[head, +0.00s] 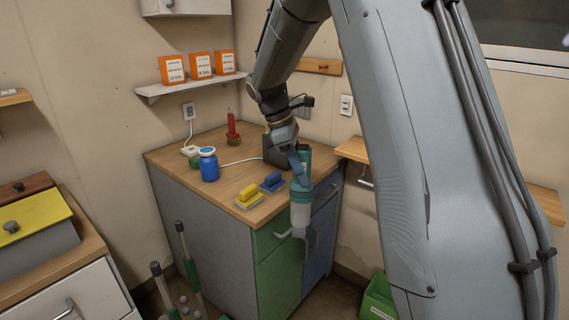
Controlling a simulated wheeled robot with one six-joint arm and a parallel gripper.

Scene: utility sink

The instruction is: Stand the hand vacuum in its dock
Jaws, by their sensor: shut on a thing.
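The hand vacuum (301,193) is teal with a pale, clear lower section. It hangs roughly upright, nozzle down, and overlaps the front right edge of the counter in the head view. My gripper (296,156) is shut on its upper part; the fingers are partly hidden against it. A dark grey block (272,153) stands on the counter at the back right, with a white cable running toward it; it looks like the dock. It is partly hidden behind my gripper and the vacuum, and I cannot tell the gap between them.
On the wooden counter (222,164) are a blue jar (208,165), a red bottle (232,127), a yellow sponge (249,194) and a blue sponge (272,183). Orange boxes (200,66) stand on a wall shelf. A green bin (377,300) is on the floor, right.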

